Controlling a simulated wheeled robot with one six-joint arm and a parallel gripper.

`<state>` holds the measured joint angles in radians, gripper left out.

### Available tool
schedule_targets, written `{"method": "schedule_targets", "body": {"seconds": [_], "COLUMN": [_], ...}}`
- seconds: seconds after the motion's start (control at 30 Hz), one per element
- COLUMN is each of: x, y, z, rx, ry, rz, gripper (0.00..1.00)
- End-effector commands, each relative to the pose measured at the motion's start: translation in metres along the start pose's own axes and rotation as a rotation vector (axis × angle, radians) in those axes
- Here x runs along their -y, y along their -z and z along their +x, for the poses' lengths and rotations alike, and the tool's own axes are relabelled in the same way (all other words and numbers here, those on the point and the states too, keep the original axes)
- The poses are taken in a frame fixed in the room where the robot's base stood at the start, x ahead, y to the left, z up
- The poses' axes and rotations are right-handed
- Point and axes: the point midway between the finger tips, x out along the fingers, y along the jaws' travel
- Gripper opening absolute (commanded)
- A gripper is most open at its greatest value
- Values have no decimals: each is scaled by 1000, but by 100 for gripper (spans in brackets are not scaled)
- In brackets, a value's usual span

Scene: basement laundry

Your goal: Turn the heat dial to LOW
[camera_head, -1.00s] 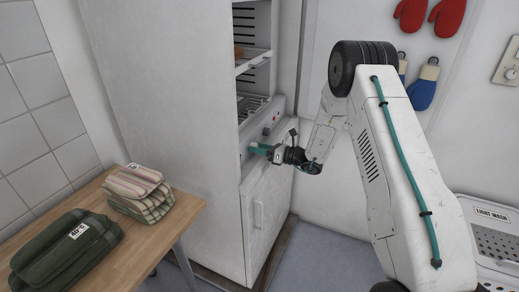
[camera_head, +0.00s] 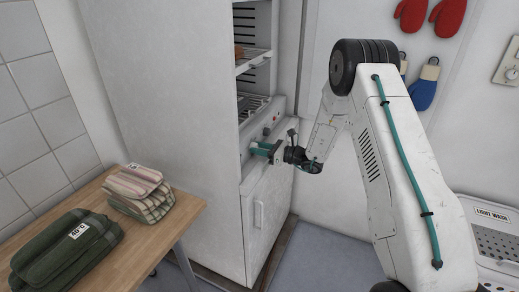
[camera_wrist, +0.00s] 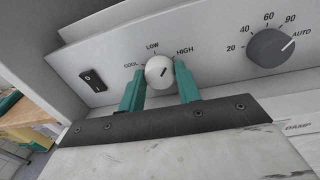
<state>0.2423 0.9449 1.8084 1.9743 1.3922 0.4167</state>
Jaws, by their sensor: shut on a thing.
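The heat dial (camera_wrist: 157,72) is a small white round knob on the cabinet's panel in the wrist view, with COOL, LOW and HIGH printed around it from left to right. Its dark mark points up and right, toward HIGH. My gripper (camera_head: 254,148) is at the panel, with one teal finger on each side of the dial, shut on it. The fingertips hide the dial's lower sides. In the head view the dial is too small and covered to make out.
A larger grey dial (camera_wrist: 271,47), pointing at AUTO, is right of the heat dial. A black switch (camera_wrist: 93,80) is to the left. Open shelves (camera_head: 254,62) are above the panel and a handled door (camera_head: 268,215) below. A table (camera_head: 178,225) with folded cloths stands left.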

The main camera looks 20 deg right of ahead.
Motion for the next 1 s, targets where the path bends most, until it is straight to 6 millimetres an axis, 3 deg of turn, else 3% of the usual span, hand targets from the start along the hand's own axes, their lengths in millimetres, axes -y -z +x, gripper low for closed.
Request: {"method": "schedule_targets", "body": {"seconds": [0.6,1.0], "x": [-2,-2], "y": [-1,0], "z": [0,0], "rx": [-31,-42], "ry": [11,15], "rz": [-539,-710], "gripper": [10,10]}}
